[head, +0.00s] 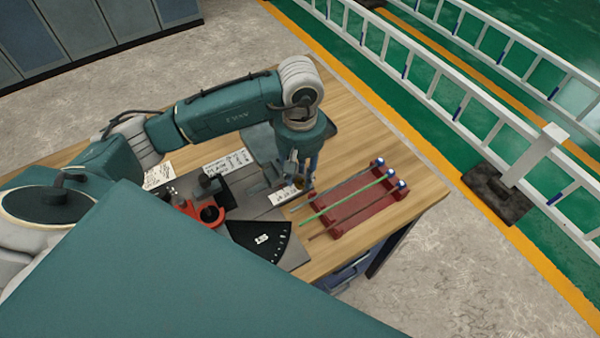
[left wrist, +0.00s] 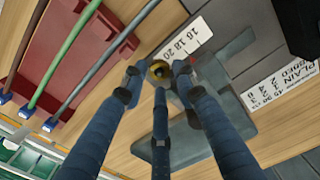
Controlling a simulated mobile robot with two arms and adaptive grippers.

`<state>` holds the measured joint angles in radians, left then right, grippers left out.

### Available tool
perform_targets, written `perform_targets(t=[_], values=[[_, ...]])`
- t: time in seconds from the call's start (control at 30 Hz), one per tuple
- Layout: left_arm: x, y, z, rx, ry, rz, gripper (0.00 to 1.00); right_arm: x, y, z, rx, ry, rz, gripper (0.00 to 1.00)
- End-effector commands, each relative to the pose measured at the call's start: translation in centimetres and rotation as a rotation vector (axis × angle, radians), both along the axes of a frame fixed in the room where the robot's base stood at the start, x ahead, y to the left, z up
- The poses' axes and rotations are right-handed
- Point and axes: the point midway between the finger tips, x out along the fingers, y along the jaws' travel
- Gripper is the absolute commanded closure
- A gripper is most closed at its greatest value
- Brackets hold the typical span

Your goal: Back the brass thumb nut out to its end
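The brass thumb nut (left wrist: 159,70) is a small round yellow piece with a dark centre, in the upper middle of the left wrist view. It sits beside a white label strip reading 16 18 20 (left wrist: 182,50). My left gripper (left wrist: 159,77) has three blue fingers with dark joints, whose tips are gathered around the nut. I cannot tell whether the tips press on it or stand just clear. In the head view my left gripper (head: 299,181) points down at the bench by the grey fixture, and its fingers mostly hide the nut. My right gripper is not in view.
A dark red rack (head: 352,203) holding green and grey rods stands right of the gripper. Left of it are a red clamp-like part (head: 205,212), a black fan-shaped scale (head: 262,240) and printed cards (head: 228,161). The wooden bench (head: 425,186) is bare at its right end.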

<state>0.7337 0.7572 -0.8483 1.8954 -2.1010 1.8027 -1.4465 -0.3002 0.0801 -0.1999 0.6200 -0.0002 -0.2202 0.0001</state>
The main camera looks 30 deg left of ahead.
Motion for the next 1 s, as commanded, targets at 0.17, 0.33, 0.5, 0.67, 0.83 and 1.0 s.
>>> perform_targets(t=[0.17,0.33,0.5,0.67,0.83,1.0], values=[[0.0,0.0,-1.4,0.000,0.000,-0.001,0.71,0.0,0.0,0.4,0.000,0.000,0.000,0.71],[0.0,0.0,-1.7,-0.001,-0.001,-0.001,0.71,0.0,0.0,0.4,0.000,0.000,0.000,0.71],[0.0,0.0,-1.6,-0.001,-0.001,-0.001,0.79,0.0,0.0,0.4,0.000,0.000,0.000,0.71],[0.0,0.0,-1.6,0.000,-0.001,-0.001,1.00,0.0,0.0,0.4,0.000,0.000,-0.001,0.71],[0.1,0.0,-1.9,0.002,-0.003,0.046,1.00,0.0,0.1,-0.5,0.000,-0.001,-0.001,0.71],[0.1,0.1,-1.7,0.002,-0.003,0.127,1.00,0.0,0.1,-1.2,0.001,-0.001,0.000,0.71]])
